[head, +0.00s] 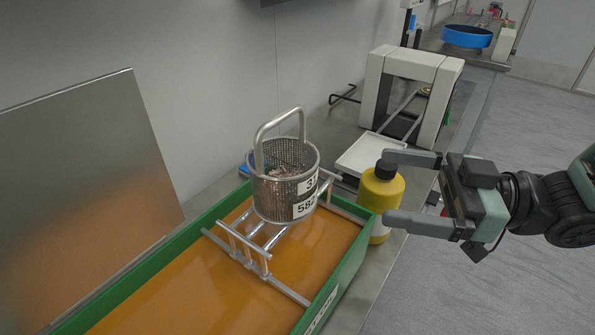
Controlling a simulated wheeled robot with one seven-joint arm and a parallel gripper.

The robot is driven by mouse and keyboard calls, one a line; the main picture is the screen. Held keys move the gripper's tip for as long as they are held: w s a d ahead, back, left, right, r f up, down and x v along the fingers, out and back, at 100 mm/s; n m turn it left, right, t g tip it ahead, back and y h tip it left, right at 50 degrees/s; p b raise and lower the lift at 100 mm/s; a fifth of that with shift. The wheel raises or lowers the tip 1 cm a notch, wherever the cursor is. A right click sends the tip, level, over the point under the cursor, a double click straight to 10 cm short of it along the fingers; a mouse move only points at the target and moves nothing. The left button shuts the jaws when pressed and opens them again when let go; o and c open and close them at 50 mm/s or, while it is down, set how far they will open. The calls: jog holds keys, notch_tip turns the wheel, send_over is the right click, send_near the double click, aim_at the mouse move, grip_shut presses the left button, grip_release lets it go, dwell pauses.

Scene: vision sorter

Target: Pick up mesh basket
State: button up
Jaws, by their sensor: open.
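The mesh basket (270,188) is a round metal basket with an upright loop handle (281,118) and a white number label. It stands upright on a metal rack (252,260) in the green tray (338,284), with brownish contents inside. My gripper (389,188) is open, to the right of the basket and apart from it. Its fingers point left, and a yellow bottle with a black cap (381,194) shows between them. I cannot tell whether the fingers touch the bottle. My gripper holds nothing that I can see.
The tray has an orange floor (190,290). A metal panel (80,200) stands at the left. A white frame-like device (420,68) stands behind the bottle, with a white plate (368,155) before it. A blue round container (467,36) is farther back. Open floor (540,110) lies at the right.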

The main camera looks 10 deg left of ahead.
aim_at(314, 171)
jog(key=a+p, duration=0.1)
jog(key=a, duration=0.9)
jog(key=shift+w+a+f+p, duration=0.1)
jog(key=shift+a+p, duration=0.65)
jog(key=shift+a, duration=2.3)
